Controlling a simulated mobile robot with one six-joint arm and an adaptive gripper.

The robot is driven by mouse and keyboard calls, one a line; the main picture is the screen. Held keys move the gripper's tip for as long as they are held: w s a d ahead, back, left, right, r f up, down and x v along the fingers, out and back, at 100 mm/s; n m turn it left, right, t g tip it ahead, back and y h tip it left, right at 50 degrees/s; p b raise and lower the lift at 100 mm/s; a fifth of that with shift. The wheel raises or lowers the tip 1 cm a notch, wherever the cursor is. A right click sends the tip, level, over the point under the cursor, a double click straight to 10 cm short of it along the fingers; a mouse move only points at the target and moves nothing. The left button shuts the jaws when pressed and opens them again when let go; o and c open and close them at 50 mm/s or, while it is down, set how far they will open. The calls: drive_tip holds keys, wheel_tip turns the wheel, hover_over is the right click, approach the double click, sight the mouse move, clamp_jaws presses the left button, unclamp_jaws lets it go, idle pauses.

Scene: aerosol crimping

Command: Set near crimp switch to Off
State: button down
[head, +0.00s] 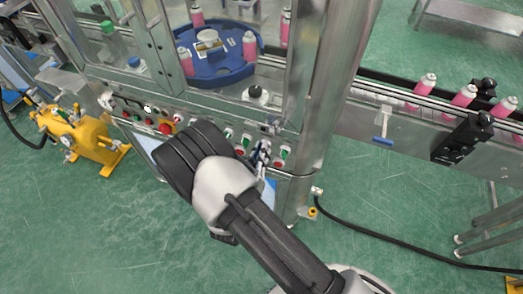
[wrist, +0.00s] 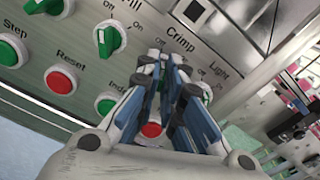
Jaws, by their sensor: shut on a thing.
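The grey control panel (wrist: 75,30) shows up close in the wrist view, with the printed label Crimp (wrist: 180,39). My gripper (wrist: 166,62) reaches up to the panel just below that label, its blue-padded fingers close together. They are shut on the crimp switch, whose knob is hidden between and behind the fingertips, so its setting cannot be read. In the head view my gripper (head: 262,157) is at the right part of the panel strip, partly hidden by my own wrist.
The Fill knob (wrist: 109,39) sits left of my gripper, and a red Reset button (wrist: 61,80) is lower left. A green Light knob (wrist: 206,93) is close on the right, partly covered. A red button (wrist: 152,130) shows between my fingers. The conveyor (head: 385,95) carries pink cans.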

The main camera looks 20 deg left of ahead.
drive_tip(key=shift+n, duration=0.7)
drive_tip(key=c, duration=1.7)
unclamp_jaws()
drive_tip(key=s, duration=0.8)
drive_tip(key=s+a, duration=0.1)
drive_tip(key=s, duration=0.3)
